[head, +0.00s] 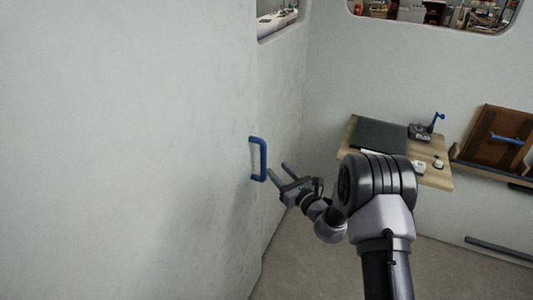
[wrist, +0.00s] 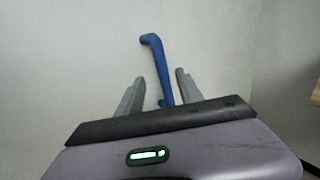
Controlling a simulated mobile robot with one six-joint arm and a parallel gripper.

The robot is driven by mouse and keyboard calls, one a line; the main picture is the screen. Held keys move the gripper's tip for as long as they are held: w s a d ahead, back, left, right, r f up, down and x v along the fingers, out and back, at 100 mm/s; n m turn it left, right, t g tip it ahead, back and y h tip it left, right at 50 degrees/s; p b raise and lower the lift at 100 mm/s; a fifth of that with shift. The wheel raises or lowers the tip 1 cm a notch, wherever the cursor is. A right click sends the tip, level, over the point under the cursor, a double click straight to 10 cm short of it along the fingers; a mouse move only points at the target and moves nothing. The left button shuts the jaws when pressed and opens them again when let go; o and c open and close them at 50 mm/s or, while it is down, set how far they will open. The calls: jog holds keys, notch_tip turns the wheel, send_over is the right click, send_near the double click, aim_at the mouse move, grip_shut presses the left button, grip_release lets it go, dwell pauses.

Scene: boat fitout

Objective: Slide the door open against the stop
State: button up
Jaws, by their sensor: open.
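The door is the pale wall-like panel (head: 150,150) filling the left of the head view. A blue bar handle (head: 262,160) stands upright on it near its right edge. My gripper (head: 278,170) is open, its two grey fingers pointing at the lower part of the handle. In the wrist view the handle (wrist: 158,65) runs down between the two open fingers (wrist: 156,90). Its lower end is partly hidden behind the gripper body. I cannot tell whether a finger touches the handle. The stop cannot be made out.
A wooden table (head: 437,180) with a dark mat (head: 379,138) and a small device with a blue lever (head: 421,131) stands behind my arm. A brown panel with a blue handle (head: 497,138) leans at the right. A window opening (head: 275,24) is above. Floor (head: 310,260) is clear below.

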aim_at(265, 156)
jog(key=b+x, duration=0.1)
jog(key=x, duration=0.9)
jog(key=shift+w+a, duration=0.15)
jog(key=shift+w, duration=0.25)
grip_shut()
jog(key=shift+f, duration=0.1)
dwell(0.5)
